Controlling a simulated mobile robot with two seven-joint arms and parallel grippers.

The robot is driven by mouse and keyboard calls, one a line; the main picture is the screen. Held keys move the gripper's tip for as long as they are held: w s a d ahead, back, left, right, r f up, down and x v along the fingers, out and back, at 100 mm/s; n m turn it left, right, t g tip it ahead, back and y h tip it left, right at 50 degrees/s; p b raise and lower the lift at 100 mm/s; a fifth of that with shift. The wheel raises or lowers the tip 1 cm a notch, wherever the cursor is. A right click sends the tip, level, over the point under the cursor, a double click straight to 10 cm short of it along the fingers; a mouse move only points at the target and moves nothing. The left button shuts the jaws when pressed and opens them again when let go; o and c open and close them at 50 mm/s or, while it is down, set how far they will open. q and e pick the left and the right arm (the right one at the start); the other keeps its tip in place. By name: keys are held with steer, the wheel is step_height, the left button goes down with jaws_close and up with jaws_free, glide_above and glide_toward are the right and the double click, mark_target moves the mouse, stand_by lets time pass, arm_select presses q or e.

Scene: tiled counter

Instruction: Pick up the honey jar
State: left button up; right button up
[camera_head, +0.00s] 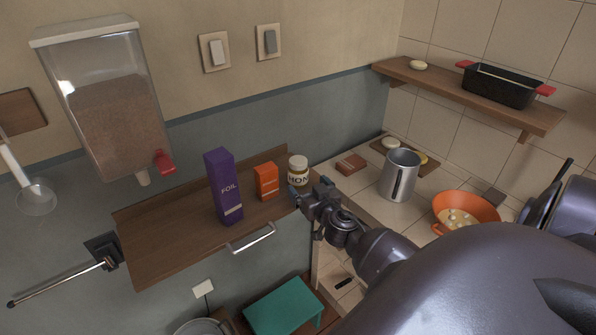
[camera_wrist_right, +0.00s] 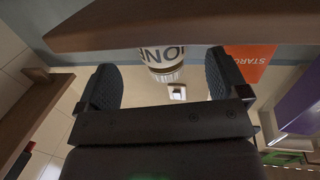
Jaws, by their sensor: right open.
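The honey jar (camera_head: 298,170) is a small jar with a pale lid and a cream "HON" label. It stands upright at the right end of the wooden wall shelf (camera_head: 165,245). My right gripper (camera_head: 310,190) is open and empty, close in front of the jar in the head view. In the right wrist view, which is upside down, the jar (camera_wrist_right: 162,57) appears between the two spread fingers of the gripper (camera_wrist_right: 163,80), beyond the tips. The shelf edge hides part of the jar there. My left gripper is not in view.
An orange starch box (camera_head: 266,181) stands just left of the jar, and a tall purple foil box (camera_head: 223,187) further left. A metal handle (camera_head: 251,238) is on the shelf front. A steel pot (camera_head: 400,175) and orange colander (camera_head: 465,208) stand on the tiled counter at right.

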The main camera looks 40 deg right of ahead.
mark_target(303, 180)
steer(key=p+x, duration=0.1)
steer(key=x, duration=0.4)
steer(key=shift+w+r, duration=0.1)
steer(key=shift+w, duration=0.35)
steer(key=shift+w+d, duration=0.2)
steer(key=shift+w, duration=0.25)
steer(key=shift+c, duration=0.2)
steer(key=c, duration=1.1)
steer(key=shift+c, duration=0.2)
